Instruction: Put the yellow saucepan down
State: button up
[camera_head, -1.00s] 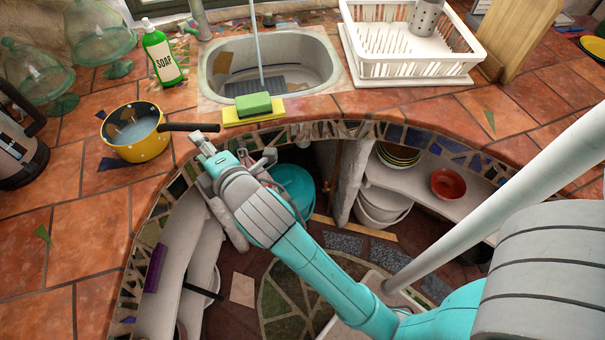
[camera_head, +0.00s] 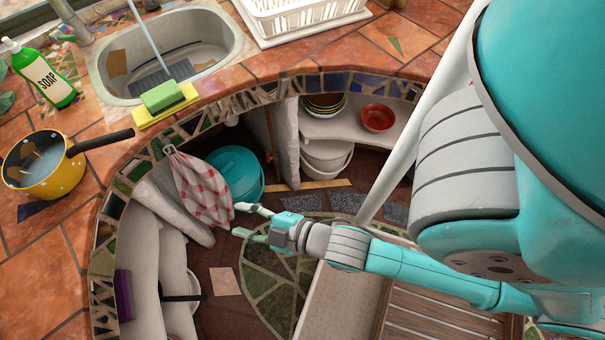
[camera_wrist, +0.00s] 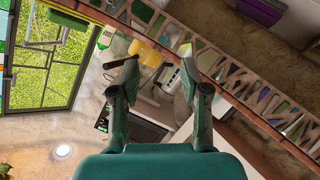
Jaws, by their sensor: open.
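The yellow saucepan (camera_head: 58,177) with pale dots and a black handle stands upright on the tiled counter at the left in the head view. Its handle points right, toward the counter's curved edge. My gripper (camera_head: 238,220) is open and empty, well to the right of the saucepan and beyond the counter edge, over the floor area. In the wrist view my gripper (camera_wrist: 160,75) has its two fingers spread with nothing between them. A yellow shape that looks like the saucepan (camera_wrist: 146,53) shows small beyond the fingers.
A soap bottle (camera_head: 46,76), a sink (camera_head: 205,32) and a green sponge (camera_head: 163,96) on a yellow base are near the saucepan. A checked cloth (camera_head: 200,187) hangs close to my gripper. A white dish rack (camera_head: 300,22) stands at the back.

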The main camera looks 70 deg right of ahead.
jog(key=s+r+m, duration=0.1)
jog(key=s+m, duration=0.6)
jog(key=s, duration=0.8)
jog(key=shift+s+d+r, duration=0.25)
jog(key=shift+s+d, duration=0.15)
jog(key=shift+s, duration=0.1)
jog(key=shift+c, duration=0.4)
